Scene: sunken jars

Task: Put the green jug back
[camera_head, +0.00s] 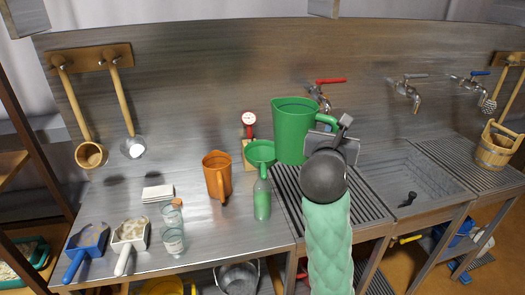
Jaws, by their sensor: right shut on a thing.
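The green jug (294,132) is upright in the middle of the head view, in front of the metal back wall and above the slatted drain board. Its handle points right. My right gripper (340,132) is shut on the jug at its handle side. My right arm comes up from the bottom and hides part of the drain board. I cannot tell for certain whether the jug's base touches anything. My left gripper is not in view.
An orange jug (217,176), a green bottle (262,200) with a green funnel (260,153), and a small dial gauge (249,120) stand left of the green jug. Scoops (129,235) and glass jars (173,238) sit further left. A sink (412,178) and wooden bucket (494,148) lie right.

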